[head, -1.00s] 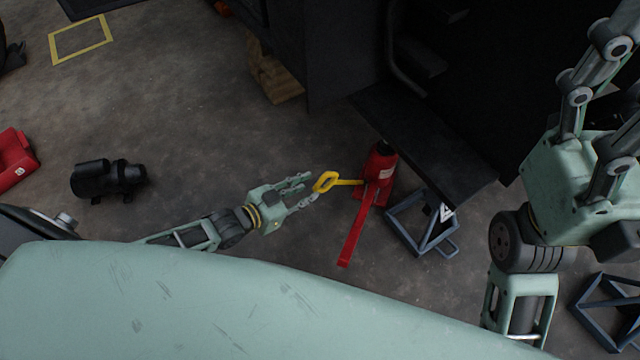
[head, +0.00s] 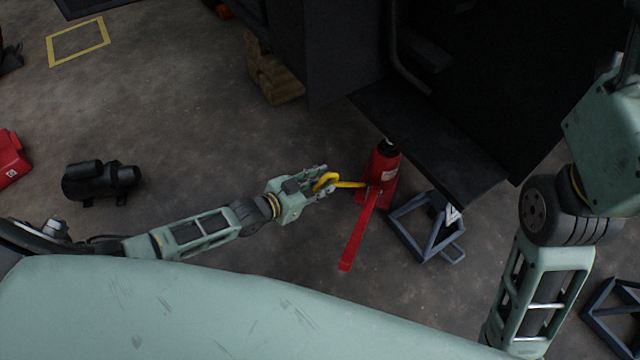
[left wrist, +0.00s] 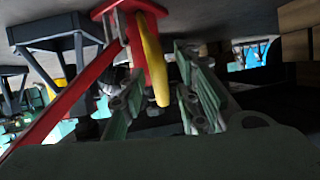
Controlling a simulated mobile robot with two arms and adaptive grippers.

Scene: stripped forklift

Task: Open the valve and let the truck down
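The red bottle jack (head: 387,163) stands by the dark forklift body (head: 425,140), its black top close to the low edge. A yellow valve handle (head: 350,184) sticks out of the jack to the left, its looped end at my left gripper (head: 322,182). In the left wrist view, the yellow handle (left wrist: 153,62) lies between the two spread fingers of my left gripper (left wrist: 158,105), with a visible gap on its sides. My right gripper (head: 612,125) is at the right edge; its fingers are mostly cut off by the picture.
A long red lever (head: 357,238) slopes from the jack toward me. A blue-grey jack stand (head: 425,238) is right of the jack, and another stand (head: 610,310) is at lower right. A wooden block (head: 272,80) lies behind. A black motor-like part (head: 100,181) lies left. Floor between is clear.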

